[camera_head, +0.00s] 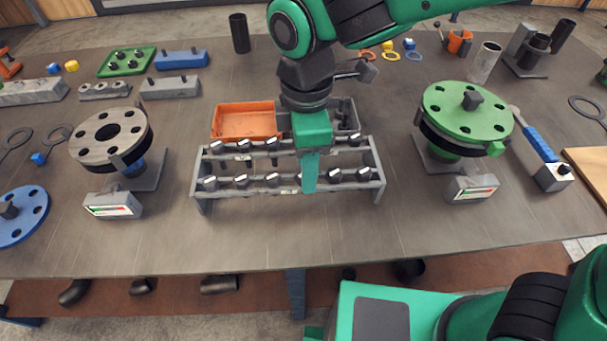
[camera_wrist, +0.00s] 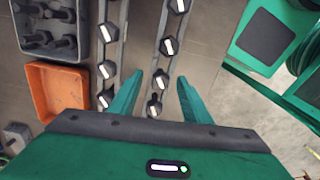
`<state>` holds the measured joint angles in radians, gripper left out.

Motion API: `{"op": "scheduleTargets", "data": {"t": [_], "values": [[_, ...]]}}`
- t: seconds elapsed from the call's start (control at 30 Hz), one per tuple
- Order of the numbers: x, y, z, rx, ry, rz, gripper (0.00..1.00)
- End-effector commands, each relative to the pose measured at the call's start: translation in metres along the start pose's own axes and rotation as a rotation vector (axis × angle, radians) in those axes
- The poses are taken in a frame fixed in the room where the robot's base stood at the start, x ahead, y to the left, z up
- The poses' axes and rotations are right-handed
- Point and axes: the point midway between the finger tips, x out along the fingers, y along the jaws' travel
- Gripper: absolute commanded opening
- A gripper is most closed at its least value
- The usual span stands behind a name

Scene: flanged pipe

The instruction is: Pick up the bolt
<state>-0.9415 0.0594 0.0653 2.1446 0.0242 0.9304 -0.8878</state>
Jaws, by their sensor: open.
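A grey rack (camera_head: 288,192) stands on the table and holds two rows of dark hex-headed bolts with a pale mark on each head. My gripper (camera_head: 310,185) points down over the front row, right of the rack's middle, and hides part of that row. In the wrist view my gripper (camera_wrist: 160,77) is open, with its two green fingers on either side of the row. A bolt (camera_wrist: 161,80) shows between the fingertips, and another bolt (camera_wrist: 154,106) lies nearer the palm. Neither finger visibly touches a bolt; the height gap is hard to judge.
Behind the rack are an orange bin (camera_head: 246,121) and a grey bin (camera_head: 346,110) of bolts. A grey flange on a stand (camera_head: 107,136) is left, a green flange (camera_head: 465,110) right. Bare table lies in front of the rack.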

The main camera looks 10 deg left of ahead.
Motion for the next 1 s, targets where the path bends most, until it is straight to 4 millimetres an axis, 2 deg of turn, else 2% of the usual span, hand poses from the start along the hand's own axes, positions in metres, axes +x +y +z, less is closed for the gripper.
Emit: {"op": "scheduleTargets", "data": {"t": [0.1,0.33,0.37,0.53,0.87,1.0], "values": [[0.0088,-0.0007,0.0,-0.001,-0.001,-0.001,0.44],[0.0097,-0.0004,0.0,0.0,0.0,0.0,0.44],[0.0097,-0.0004,0.0,0.0,0.0,0.0,0.41],[0.0096,-0.0003,0.0001,0.0,0.0,0.0,0.01],[0.0085,-0.0002,-0.0002,0.0,0.0,0.0,0.0],[0.0022,0.0001,-0.0004,0.0,0.001,0.001,0.0]]}}
